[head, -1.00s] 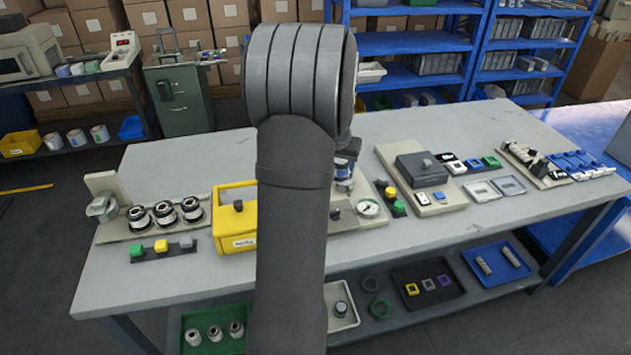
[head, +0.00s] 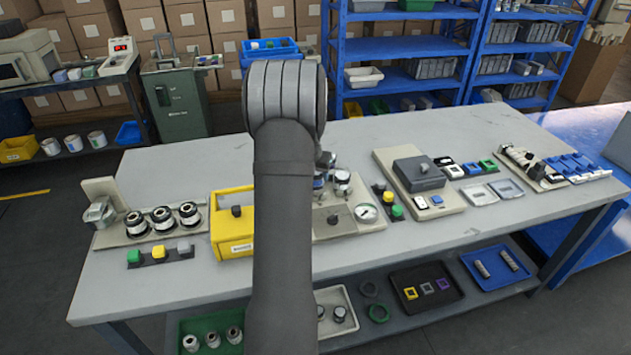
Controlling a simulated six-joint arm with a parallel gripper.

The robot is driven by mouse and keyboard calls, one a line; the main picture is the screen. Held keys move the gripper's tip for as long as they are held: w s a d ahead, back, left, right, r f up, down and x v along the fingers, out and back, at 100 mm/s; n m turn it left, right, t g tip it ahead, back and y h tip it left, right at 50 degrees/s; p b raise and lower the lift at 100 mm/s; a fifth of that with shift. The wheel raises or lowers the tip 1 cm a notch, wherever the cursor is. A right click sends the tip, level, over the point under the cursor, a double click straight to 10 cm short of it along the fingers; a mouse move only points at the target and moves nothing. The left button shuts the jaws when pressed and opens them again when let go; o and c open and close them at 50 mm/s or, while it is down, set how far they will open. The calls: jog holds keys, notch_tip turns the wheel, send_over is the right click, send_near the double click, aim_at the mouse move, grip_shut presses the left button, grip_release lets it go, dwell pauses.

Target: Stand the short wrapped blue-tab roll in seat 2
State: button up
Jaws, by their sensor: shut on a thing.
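My gripper (head: 325,162) is mostly hidden behind my own arm, over the middle of the table. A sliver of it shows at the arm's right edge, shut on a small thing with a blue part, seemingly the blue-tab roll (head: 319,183). Its length and wrapping cannot be made out. Just right of it, silver-and-white cylindrical pieces (head: 343,182) stand on a beige plate with a dial gauge (head: 366,212). On the left, a beige fixture (head: 112,238) carries three round black-and-white pieces in a row. Seat numbers are not readable, and which place is seat 2 cannot be told.
A yellow box (head: 231,243) with a black knob stands just left of my arm. A grey block (head: 418,172) on a beige base stands to the right. Trays, including a green one (head: 184,327), lie on the lower shelf.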

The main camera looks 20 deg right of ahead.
jog(key=shift+f, duration=1.55)
jog(key=shift+f, duration=0.2)
jog(key=o, duration=1.1)
jog(key=shift+c, duration=0.2)
jog(key=shift+r, duration=0.1)
jog(key=v, duration=1.2)
jog(key=shift+r, duration=0.1)
